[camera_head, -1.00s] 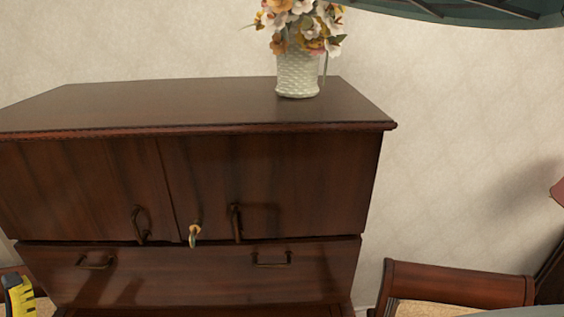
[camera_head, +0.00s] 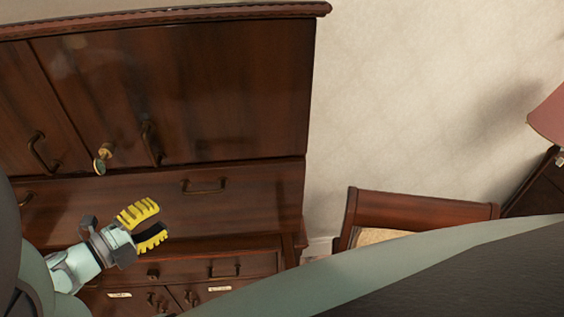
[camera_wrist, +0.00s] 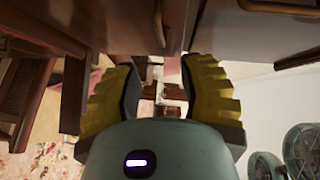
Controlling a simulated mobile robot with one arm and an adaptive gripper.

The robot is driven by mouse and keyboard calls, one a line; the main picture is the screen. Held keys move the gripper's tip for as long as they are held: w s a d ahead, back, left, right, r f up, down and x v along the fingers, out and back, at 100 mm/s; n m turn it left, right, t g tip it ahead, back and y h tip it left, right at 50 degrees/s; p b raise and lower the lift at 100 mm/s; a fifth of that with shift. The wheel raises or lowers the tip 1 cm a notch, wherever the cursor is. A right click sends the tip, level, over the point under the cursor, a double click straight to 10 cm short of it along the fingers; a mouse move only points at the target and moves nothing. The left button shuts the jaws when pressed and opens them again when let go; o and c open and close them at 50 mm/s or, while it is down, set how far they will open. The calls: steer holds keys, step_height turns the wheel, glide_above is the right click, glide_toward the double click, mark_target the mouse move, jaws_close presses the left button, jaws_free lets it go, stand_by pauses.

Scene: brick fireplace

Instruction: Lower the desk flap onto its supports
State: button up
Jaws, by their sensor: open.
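The dark wooden desk cabinet (camera_head: 215,85) stands against the wall. Below its two upper doors is a wide upright panel with two pull handles, which looks like the desk flap (camera_head: 245,205). Its right handle (camera_head: 203,187) shows clearly; its left handle (camera_head: 27,200) is at the picture's edge. A brass key or knob (camera_head: 102,159) sits at the door seam above. My gripper (camera_head: 160,221), with yellow ridged fingers, is open and empty in front of the panel's lower part. In the wrist view my gripper (camera_wrist: 163,75) points toward dark wood. Contact cannot be told; supports are not identifiable.
Small drawers and doors with labels (camera_head: 219,289) are below the panel. A wooden chair (camera_head: 420,208) stands to the right, with a reddish lampshade (camera_head: 549,118) further right. In the wrist view, wooden furniture (camera_wrist: 30,90) is at the left and a patterned rug (camera_wrist: 35,155) below.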

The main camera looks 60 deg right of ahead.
mark_target(201, 193)
steer(key=d, duration=0.4)
steer(key=s+d+f, duration=0.1)
steer(key=d, duration=0.6)
steer(key=shift+s+d+f+p, duration=0.15)
steer(key=shift+d+f+p, duration=0.15)
steer(key=shift+p, duration=0.1)
steer(key=shift+c, duration=0.2)
steer(key=shift+a, duration=0.1)
jaws_close()
